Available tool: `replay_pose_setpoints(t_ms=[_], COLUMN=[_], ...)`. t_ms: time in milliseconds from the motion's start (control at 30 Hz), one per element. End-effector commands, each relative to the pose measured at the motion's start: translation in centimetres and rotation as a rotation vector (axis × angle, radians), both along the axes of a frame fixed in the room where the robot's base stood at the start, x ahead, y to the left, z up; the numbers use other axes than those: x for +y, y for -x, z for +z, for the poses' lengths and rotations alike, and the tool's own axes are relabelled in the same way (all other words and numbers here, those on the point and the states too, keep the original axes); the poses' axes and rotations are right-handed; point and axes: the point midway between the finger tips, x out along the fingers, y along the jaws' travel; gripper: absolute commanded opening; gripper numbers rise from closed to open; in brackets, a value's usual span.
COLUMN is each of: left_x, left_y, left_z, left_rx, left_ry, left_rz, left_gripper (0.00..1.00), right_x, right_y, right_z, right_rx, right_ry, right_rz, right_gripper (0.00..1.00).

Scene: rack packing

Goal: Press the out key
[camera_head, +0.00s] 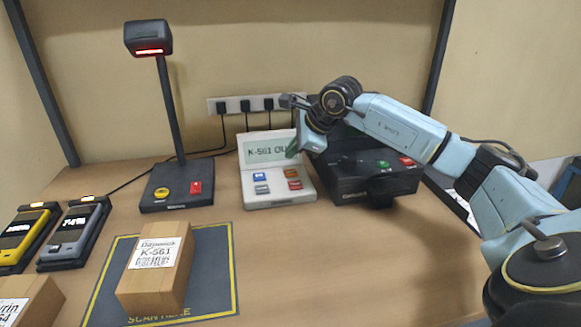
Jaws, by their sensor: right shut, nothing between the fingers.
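A white key panel (276,197) with a lit display (262,151) stands at the back middle of the table. The display reads "K-561" and letters starting "OU", partly covered by my right gripper. The panel has a blue key (260,177), an orange key (290,173), a grey key (262,189) and a red key (295,184); their labels are too small to read. My left gripper is not in view.
A cardboard box (140,291) labelled K-561 stands on the scan mat (222,270). A scanner stand (176,190) is behind it. Handheld devices (75,235) and another box (45,297) are at left. A black printer-like unit (365,185) stands right of the panel. The front right tabletop is clear.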

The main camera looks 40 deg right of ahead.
Motion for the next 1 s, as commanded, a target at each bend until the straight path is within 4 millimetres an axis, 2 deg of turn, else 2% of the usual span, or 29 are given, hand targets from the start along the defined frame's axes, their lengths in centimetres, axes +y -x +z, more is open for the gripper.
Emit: replay_pose_setpoints(t_ms=[33, 233, 1000], left_x=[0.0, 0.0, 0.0], left_y=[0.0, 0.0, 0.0], left_z=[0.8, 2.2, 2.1], left_rx=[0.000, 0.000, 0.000], left_ry=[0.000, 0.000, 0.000], left_rz=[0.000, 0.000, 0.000], left_gripper=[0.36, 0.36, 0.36], right_x=[0.0, 0.0, 0.0], right_y=[0.0, 0.0, 0.0], right_z=[1.0, 2.6, 2.5], right_rx=[0.000, 0.000, 0.001], right_ry=[0.000, 0.000, 0.000], right_rz=[0.000, 0.000, 0.000], right_gripper=[0.00, 0.00, 0.00])
